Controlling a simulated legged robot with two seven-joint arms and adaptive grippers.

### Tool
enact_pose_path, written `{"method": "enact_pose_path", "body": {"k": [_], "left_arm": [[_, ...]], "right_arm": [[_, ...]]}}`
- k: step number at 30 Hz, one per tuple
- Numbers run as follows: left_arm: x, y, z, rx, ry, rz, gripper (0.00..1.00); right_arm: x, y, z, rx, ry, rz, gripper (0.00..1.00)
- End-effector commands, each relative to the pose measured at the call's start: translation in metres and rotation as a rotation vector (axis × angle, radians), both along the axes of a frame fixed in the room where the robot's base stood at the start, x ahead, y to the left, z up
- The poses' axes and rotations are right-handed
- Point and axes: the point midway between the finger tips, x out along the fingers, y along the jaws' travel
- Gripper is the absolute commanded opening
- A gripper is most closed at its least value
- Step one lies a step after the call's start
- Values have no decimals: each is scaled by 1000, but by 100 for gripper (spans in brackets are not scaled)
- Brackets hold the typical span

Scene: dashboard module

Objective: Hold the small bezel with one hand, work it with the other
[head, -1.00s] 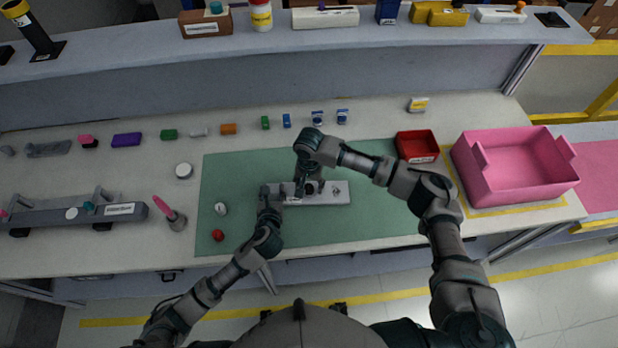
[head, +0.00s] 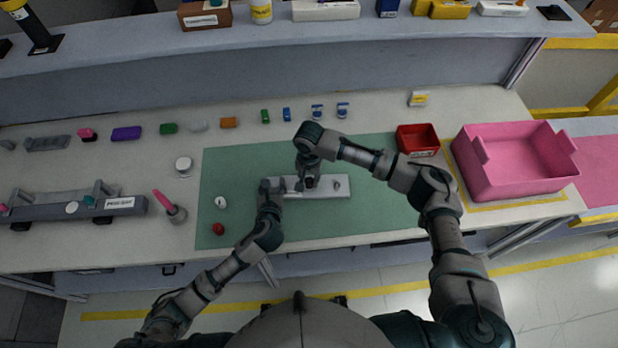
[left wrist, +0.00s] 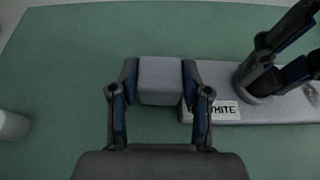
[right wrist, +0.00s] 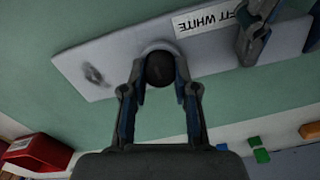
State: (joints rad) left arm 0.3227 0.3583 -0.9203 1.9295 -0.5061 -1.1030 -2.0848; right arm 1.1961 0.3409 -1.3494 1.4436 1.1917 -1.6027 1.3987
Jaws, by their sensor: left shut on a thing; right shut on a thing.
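The small bezel (head: 327,192), a light grey bar, lies on the green mat in the head view. A label on it reading "FIT WHITE" shows in the right wrist view (right wrist: 205,20). My left gripper (left wrist: 159,88) is shut on a grey block (left wrist: 160,72) at the bezel's left end. My right gripper (head: 309,184) is over the middle of the bezel. In the right wrist view its fingers (right wrist: 160,85) are shut on a dark round knob (right wrist: 160,68), which sits in a pale ring on the bar. A dark oval mark (right wrist: 95,75) shows near the bar's other end.
The green mat (head: 385,222) is free around the bezel, with a white piece (head: 220,202) and a red piece (head: 218,229) at its left. A red tray (head: 417,140) and a pink bin (head: 515,165) stand right. Small coloured blocks line the back.

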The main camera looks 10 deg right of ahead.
Motion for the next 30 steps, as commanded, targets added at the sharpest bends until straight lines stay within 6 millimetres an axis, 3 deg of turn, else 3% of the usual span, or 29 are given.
{"method": "enact_pose_path", "body": {"k": [19, 30], "left_arm": [[-1, 0, -2, 1, 5, 1, 0], [-1, 0, -2, 1, 5, 1, 0]], "right_arm": [[0, 0, 54, 2, -3, 0, 0], [0, 0, 60, 1, -1, 0, 0]]}}
